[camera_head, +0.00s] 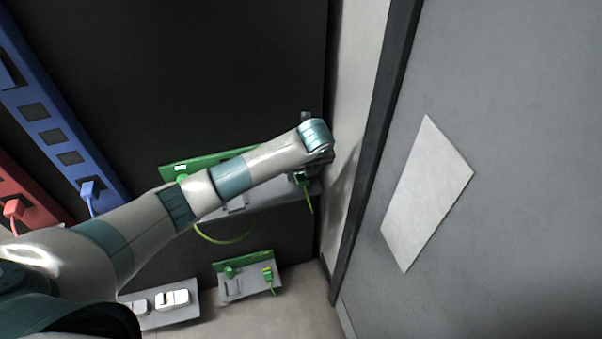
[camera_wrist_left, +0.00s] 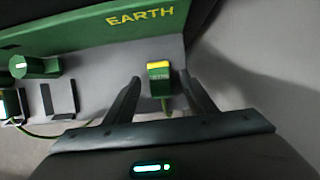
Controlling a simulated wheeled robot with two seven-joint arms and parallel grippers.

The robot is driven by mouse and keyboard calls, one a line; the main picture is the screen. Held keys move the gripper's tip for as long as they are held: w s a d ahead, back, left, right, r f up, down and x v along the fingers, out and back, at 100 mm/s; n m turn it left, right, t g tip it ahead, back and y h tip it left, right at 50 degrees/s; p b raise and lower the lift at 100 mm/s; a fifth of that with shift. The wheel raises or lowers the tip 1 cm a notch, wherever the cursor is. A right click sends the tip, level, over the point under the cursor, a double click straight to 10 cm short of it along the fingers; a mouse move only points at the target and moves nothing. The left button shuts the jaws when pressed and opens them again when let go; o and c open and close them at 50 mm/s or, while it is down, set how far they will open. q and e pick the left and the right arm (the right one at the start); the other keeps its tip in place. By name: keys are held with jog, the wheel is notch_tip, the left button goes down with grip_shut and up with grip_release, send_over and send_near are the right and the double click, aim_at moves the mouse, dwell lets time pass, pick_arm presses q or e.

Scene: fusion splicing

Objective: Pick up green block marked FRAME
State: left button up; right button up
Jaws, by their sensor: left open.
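A green block with a yellow top (camera_wrist_left: 158,72) stands against a grey panel in the left wrist view, with a thin green cable below it. Small lettering on its face is too blurred to read. My left gripper (camera_wrist_left: 160,78) is open, with one dark finger on each side of the block and gaps visible between. In the head view my left gripper (camera_head: 310,168) is at the right end of the upper green-and-grey panel, and my wrist hides much of that spot. My right gripper is not in view.
A green strip marked EARTH (camera_wrist_left: 140,19) runs above the block. A green knob (camera_wrist_left: 35,66) and a grey bracket (camera_wrist_left: 58,98) are at left. A lower grey panel (camera_head: 236,288) carries another green-and-yellow block (camera_head: 267,273). A pale wall (camera_head: 355,80) stands close on the right.

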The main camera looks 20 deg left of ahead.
aim_at(302, 175)
pick_arm(q)
jog(key=shift+w+f, duration=0.1)
jog(key=shift+f, duration=0.2)
jog(key=c, duration=1.2)
jog(key=shift+r, duration=0.15)
jog(key=shift+r+b, duration=0.45)
jog(key=shift+r, duration=0.1)
jog(key=shift+a+r+b, duration=0.1)
jog(key=shift+r+b, duration=1.6)
jog(key=shift+r, duration=2.7)
